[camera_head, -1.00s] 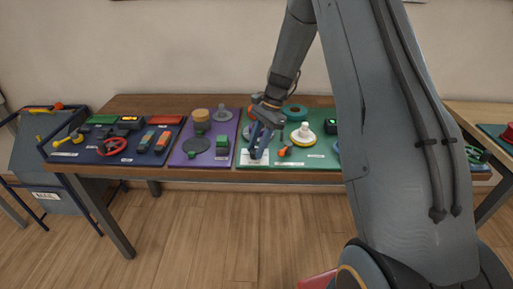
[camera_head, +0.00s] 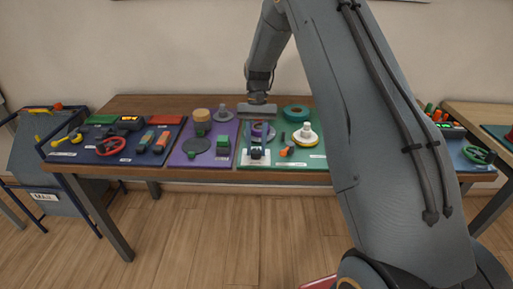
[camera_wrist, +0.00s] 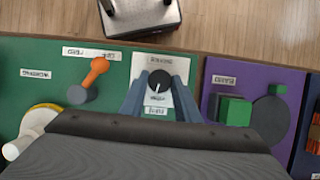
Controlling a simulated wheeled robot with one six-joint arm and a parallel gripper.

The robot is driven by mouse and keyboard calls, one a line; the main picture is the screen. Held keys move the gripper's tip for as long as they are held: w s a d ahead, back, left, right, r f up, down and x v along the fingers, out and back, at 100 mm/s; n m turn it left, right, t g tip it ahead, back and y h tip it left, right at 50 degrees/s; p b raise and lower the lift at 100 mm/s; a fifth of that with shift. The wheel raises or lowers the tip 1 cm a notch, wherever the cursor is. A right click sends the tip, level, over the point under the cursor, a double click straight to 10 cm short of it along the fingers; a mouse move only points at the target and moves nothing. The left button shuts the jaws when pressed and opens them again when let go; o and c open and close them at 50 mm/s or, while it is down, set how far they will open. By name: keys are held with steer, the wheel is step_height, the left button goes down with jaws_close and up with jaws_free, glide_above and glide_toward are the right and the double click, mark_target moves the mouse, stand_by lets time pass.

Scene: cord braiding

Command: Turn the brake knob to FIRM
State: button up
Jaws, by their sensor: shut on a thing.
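The brake knob (camera_wrist: 159,81) is a round black dial with a white pointer line, on a white label plate (camera_wrist: 148,68) on the green panel. The writing on the plate is too small to read. In the wrist view my gripper (camera_wrist: 159,92) has one blue-grey finger on each side of the knob, shut on it. In the head view my gripper (camera_head: 257,146) points straight down over the white plate, and its fingers partly hide the knob.
An orange-handled lever (camera_wrist: 92,75) stands beside the knob. On the purple panel (camera_wrist: 252,78) are a green block (camera_wrist: 235,110) and a grey disc (camera_wrist: 270,117). A white-topped round part (camera_head: 304,136) sits on the green panel.

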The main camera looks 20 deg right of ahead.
steer(key=shift+w+a+n+h, duration=0.15)
steer(key=shift+n+h, duration=0.35)
steer(key=shift+n, duration=0.7)
steer(key=o, duration=1)
steer(key=shift+o, duration=0.2)
steer(key=b+v, duration=0.2)
steer(key=v, duration=0.5)
steer(key=shift+r, duration=0.4)
